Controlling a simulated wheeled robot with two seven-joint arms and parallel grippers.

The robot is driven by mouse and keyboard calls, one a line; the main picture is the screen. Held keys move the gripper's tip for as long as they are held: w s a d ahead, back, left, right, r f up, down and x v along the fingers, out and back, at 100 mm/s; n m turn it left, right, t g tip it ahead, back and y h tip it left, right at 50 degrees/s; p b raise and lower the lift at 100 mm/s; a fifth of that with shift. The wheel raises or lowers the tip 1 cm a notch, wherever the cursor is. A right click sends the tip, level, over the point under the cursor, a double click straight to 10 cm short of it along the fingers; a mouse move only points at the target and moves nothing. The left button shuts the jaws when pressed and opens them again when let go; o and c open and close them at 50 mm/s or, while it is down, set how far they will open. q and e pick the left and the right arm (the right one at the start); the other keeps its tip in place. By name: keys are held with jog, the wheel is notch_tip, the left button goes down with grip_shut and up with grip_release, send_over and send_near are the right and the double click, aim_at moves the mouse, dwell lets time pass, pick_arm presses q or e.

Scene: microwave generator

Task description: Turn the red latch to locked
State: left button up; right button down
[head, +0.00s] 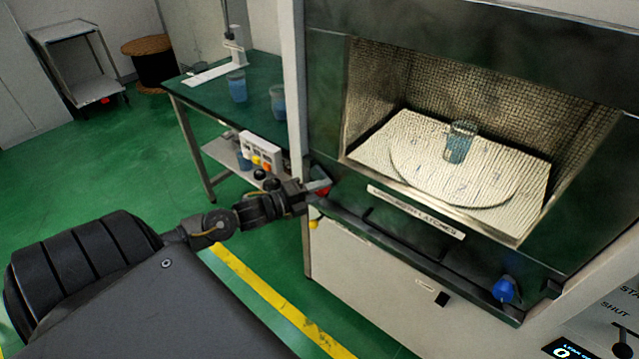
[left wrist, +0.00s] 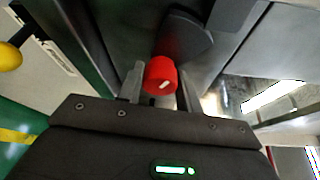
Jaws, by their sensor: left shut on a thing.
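The red latch (left wrist: 160,75) is a round red knob with a short white mark on its face. In the left wrist view it sits between the two fingers of my left gripper (left wrist: 161,88), which is shut on it. In the head view my left gripper (head: 318,187) reaches the left end of the ledge below the chamber opening, and the red latch (head: 323,192) shows only in part behind the fingers. A blue latch knob (head: 505,290) is at the right end of the same ledge. My right gripper is not in view.
The open chamber holds a cup of blue liquid (head: 460,142) on a round turntable (head: 420,185). A green table (head: 200,92) with cups stands at the left. A yellow knob (left wrist: 9,56) shows in the left wrist view.

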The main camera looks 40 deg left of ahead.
pick_arm(q)
jog(key=shift+a, duration=0.1)
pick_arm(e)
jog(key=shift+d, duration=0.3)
pick_arm(q)
jog(key=o, duration=0.8)
jog(key=shift+c, duration=0.2)
jog(key=shift+o, duration=1.1)
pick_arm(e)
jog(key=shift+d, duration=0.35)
pick_arm(q)
jog(key=shift+s, duration=0.1)
jog(key=b+v, duration=0.1)
jog(key=v, duration=0.9)
jog(key=shift+s, duration=0.25)
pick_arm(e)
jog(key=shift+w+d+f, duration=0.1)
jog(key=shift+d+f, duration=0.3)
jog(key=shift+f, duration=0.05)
